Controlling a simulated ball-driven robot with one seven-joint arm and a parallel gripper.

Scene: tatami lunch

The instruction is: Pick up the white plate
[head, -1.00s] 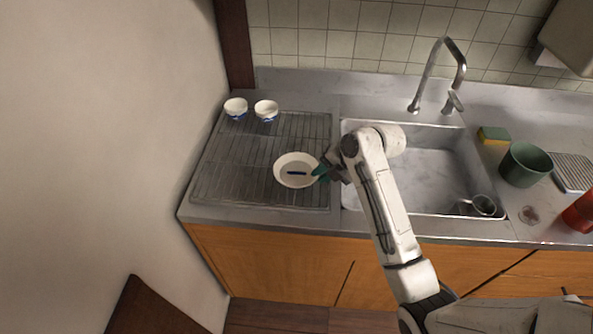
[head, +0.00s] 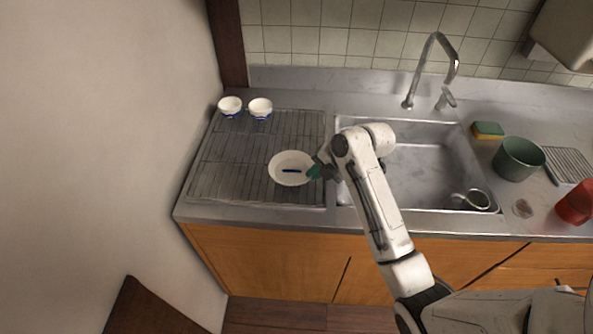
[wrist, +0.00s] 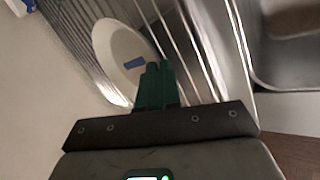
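The white plate (head: 291,161), round with a dark blue mark in its middle, is on the wire drying rack left of the sink. My gripper (head: 315,172) is at the plate's right rim, reaching in from the right. In the wrist view, the green fingers (wrist: 155,82) are close together over the near rim of the plate (wrist: 115,45). They look shut on the rim, though they hide the spot where they meet it. I cannot see any clear gap between the plate and the rack.
Two small white and blue bowls (head: 230,106) (head: 260,108) stand at the rack's (head: 235,185) back left. The sink (head: 425,165) with a cup (head: 477,200) is to the right. A green pot (head: 518,160), a sponge (head: 488,130) and a red object (head: 577,203) stand farther right.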

